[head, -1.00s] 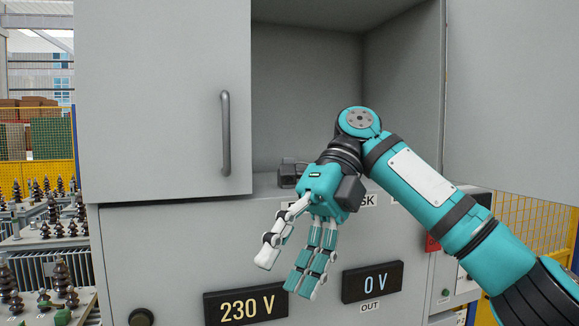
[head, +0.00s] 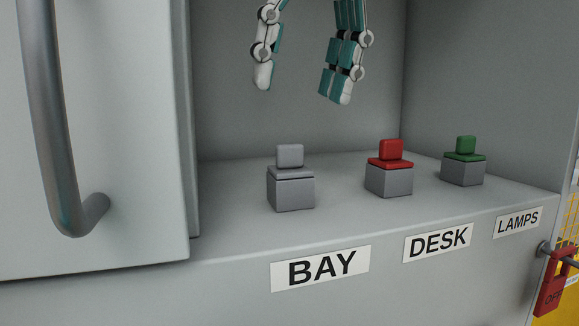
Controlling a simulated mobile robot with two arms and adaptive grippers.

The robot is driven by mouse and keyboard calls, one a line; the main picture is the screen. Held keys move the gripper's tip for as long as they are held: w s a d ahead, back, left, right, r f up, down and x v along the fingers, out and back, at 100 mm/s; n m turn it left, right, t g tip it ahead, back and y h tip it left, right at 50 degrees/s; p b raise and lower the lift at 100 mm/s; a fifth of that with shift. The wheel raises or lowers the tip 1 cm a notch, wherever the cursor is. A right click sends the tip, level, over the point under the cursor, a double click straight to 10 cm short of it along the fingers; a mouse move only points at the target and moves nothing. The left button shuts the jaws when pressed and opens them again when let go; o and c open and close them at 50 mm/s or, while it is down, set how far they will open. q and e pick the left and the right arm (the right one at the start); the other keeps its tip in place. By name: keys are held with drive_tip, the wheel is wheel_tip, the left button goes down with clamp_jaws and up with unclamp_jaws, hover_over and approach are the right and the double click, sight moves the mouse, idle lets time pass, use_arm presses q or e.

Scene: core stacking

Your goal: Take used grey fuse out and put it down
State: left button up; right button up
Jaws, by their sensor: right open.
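The grey fuse (head: 290,157) sits upright in its grey base (head: 291,192) behind the BAY label (head: 320,268). My right gripper (head: 305,90) hangs from the top of the head view, fingers pointing down, above and behind the grey fuse. Its fingers are spread apart, with nothing between them and clear air between fingertips and fuse. My left gripper is not in view.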

sight(292, 144)
drive_tip(key=shift+s+f, duration=0.3)
drive_tip(key=shift+f, duration=0.15)
drive_tip(key=shift+w+f, duration=0.1)
drive_tip(key=shift+f, duration=0.05)
drive_tip(key=shift+w+f, duration=0.15)
drive_tip(key=shift+w, duration=0.05)
drive_tip(key=x, duration=0.4)
drive_tip(key=shift+d, duration=0.1)
drive_tip(key=shift+f, duration=0.35)
drive_tip(key=shift+w+f, duration=0.15)
drive_tip(key=shift+f, duration=0.05)
drive_tip(key=shift+c, duration=0.4)
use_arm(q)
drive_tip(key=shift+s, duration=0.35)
use_arm(e)
clamp_jaws()
